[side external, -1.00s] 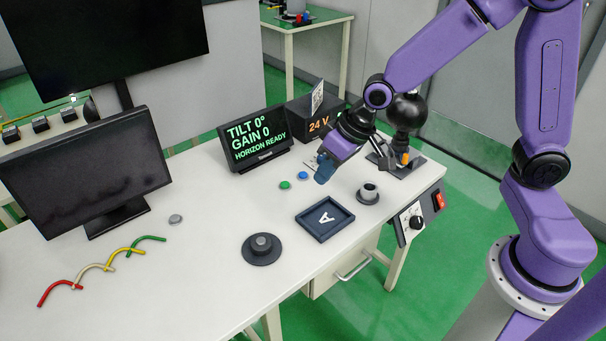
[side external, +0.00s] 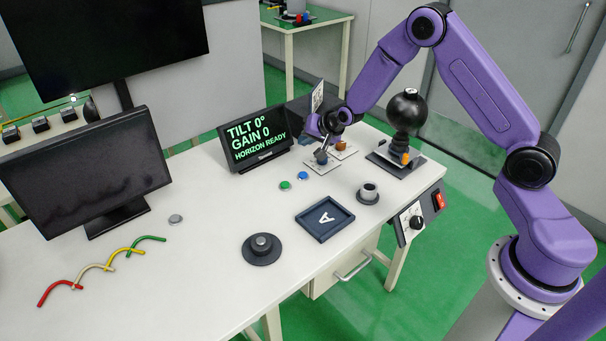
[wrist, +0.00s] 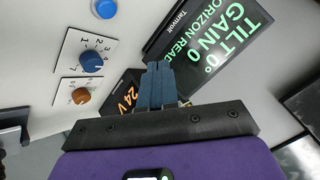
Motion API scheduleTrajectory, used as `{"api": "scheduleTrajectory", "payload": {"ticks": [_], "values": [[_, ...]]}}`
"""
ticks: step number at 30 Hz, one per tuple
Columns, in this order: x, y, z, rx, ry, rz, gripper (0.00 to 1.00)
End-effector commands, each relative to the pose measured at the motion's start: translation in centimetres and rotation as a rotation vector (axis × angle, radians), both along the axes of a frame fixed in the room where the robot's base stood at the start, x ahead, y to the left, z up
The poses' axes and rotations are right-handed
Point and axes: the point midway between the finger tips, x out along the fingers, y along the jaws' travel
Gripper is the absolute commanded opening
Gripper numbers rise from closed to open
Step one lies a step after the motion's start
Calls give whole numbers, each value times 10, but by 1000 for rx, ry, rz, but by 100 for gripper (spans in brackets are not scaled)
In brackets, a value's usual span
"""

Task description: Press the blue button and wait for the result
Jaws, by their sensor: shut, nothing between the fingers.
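The blue button (side external: 303,175) lies on the white table in front of the small display, beside a green button (side external: 285,185). A round blue button also shows at the top edge of the wrist view (wrist: 105,8), partly cut off. My gripper (wrist: 157,68) is shut and empty, its two blue-grey fingers together. It is near the knob plates behind the blue button, apart from that button. Its fingertips are hard to make out in the side view. The display (side external: 254,138) reads "TILT 0°, GAIN 0, HORIZON READY".
A blue knob (wrist: 95,61) and an orange knob (wrist: 81,95) sit on white plates close to my gripper. A 24 V box (wrist: 122,88) stands beside the display.

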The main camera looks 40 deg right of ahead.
Motion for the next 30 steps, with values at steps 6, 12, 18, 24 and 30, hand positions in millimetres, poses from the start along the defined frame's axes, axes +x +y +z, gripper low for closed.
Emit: {"api": "scheduleTrajectory", "payload": {"ticks": [6, 12, 18, 24, 30], "values": [[0, 0, 0, -1, 1, 2, 0], [0, 0, -8, -1, 3, 2, 0], [-1, 1, -31, -2, 5, 3, 0], [-1, 0, -56, -2, 4, 3, 0], [-1, 1, -76, -1, 3, 3, 0]]}}
